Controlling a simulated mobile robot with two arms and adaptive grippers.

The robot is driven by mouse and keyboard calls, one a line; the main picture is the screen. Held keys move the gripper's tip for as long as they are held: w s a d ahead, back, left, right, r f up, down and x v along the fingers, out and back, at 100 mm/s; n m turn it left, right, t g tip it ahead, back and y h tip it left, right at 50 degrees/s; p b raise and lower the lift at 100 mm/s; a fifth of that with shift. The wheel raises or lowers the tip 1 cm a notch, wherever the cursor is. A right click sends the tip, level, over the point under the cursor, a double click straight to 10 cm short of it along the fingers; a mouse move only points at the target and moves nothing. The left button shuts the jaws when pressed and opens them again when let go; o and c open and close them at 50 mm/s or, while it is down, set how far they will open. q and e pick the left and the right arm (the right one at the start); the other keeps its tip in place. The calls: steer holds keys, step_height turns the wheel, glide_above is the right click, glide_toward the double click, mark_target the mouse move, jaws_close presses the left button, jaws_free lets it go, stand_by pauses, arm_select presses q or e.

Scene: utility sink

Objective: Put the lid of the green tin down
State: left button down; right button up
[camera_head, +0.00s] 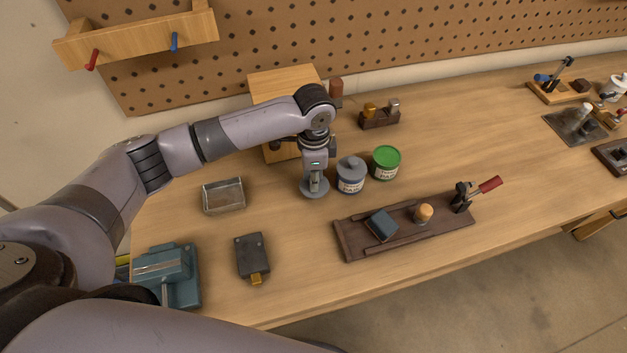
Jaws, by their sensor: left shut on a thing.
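The green tin (386,163) stands upright on the workbench, with a white label and a bright green top that has no knobbed lid on it. My left gripper (315,177) points down to the left of the tins, shut on a round grey lid (313,193). The lid is low over the bench top, roughly level; I cannot tell whether it touches the wood. A blue-grey tin (350,177) with a knobbed lid stands between the gripper and the green tin. My right gripper is not in view.
A dark wooden board (352,240) with a blue block, a knob and a red-handled clamp lies in front. A wooden box (282,84) stands behind. Bench in front of the lid is clear (295,235).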

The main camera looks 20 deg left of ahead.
arm_select(q)
step_height(320, 180, down, 2)
steer(key=shift+f, duration=0.2)
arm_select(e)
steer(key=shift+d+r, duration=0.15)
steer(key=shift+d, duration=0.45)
arm_select(q)
steer(key=c, duration=1.5)
jaws_free()
steer(key=shift+f, duration=0.15)
steer(key=shift+o, duration=0.2)
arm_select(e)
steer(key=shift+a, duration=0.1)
